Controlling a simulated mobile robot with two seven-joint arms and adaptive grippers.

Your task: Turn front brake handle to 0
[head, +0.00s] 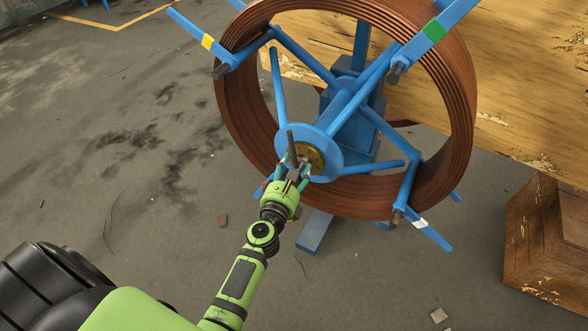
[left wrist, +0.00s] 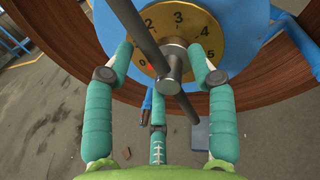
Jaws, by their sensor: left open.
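The front brake handle (head: 292,148) is a dark grey bar on the blue hub of the reel. In the left wrist view the handle (left wrist: 138,28) runs from upper left to lower right through a round boss. Behind it is a brass dial (left wrist: 183,28) with black numbers; 2, 3, 4 and 5 are readable, and the bar and fingers cover parts of the left and lower dial. My left gripper (head: 298,178) is open at the handle. Its teal fingers (left wrist: 160,60) stand left, right and below the boss; I cannot tell whether any touches. My right gripper is not in view.
A copper-brown coil (head: 455,110) surrounds the hub on blue spokes (head: 278,85). A wooden table (head: 520,85) stands behind right, and a wooden crate (head: 545,240) at the right edge. The grey floor (head: 130,120) at left is open, with small debris.

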